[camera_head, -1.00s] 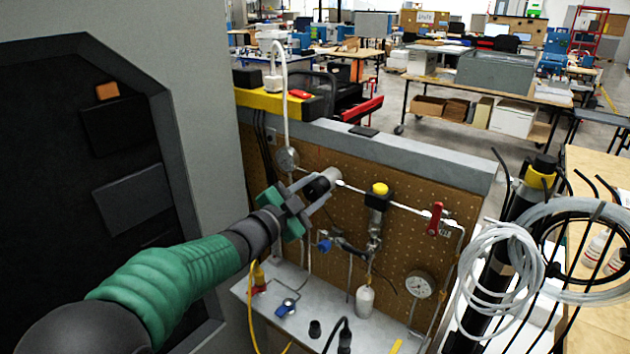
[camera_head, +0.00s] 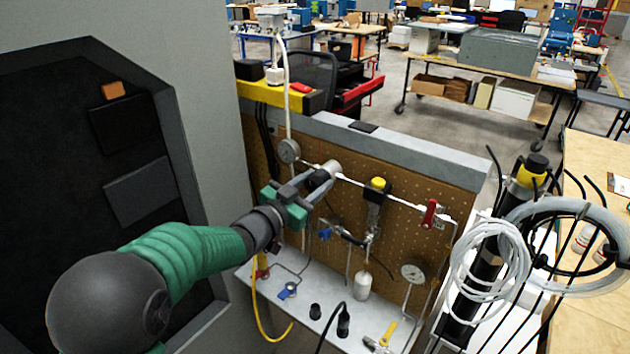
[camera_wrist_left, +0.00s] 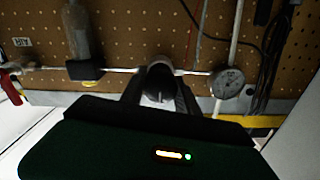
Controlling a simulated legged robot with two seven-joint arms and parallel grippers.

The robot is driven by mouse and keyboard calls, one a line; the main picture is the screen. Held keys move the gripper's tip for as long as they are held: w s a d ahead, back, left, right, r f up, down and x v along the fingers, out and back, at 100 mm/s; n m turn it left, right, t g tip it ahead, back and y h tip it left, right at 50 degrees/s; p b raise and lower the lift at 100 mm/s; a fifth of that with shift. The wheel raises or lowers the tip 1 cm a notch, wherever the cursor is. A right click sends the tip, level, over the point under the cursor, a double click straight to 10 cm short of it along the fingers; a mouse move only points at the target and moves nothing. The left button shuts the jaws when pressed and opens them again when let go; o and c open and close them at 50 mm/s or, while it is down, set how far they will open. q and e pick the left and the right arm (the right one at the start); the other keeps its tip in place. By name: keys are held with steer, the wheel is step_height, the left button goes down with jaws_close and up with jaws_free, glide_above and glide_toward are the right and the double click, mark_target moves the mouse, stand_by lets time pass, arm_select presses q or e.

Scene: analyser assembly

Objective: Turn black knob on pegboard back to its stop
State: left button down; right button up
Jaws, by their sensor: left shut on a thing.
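The black knob (camera_head: 318,180) sits on the pipe line of the brown pegboard (camera_head: 400,200), at its upper left part. My left gripper (camera_head: 322,178) reaches in from the left and is shut on the knob, one finger on each side. In the left wrist view the knob (camera_wrist_left: 160,84) shows between the two fingers, with the pipe running to both sides behind it. The fingers partly hide the knob, and I cannot tell its turn angle. My right gripper is not in view.
On the pegboard are a gauge (camera_head: 289,151) left of the knob, a yellow-topped valve (camera_head: 377,190) and a red-handled valve (camera_head: 430,213) to the right. A shelf (camera_head: 330,325) below holds loose parts. Coiled tubing (camera_head: 490,265) hangs at the right.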

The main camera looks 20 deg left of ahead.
arm_select(q)
steer(key=shift+f, duration=0.5)
steer(key=c, duration=1.2)
jaws_free()
steer(key=shift+c, duration=0.2)
steer(key=o, duration=0.3)
steer(key=shift+r, duration=0.1)
steer(key=shift+o, duration=0.2)
steer(key=shift+w, duration=0.1)
steer(key=shift+r, duration=0.1)
steer(key=b+v, duration=0.1)
steer(key=v, duration=1.6)
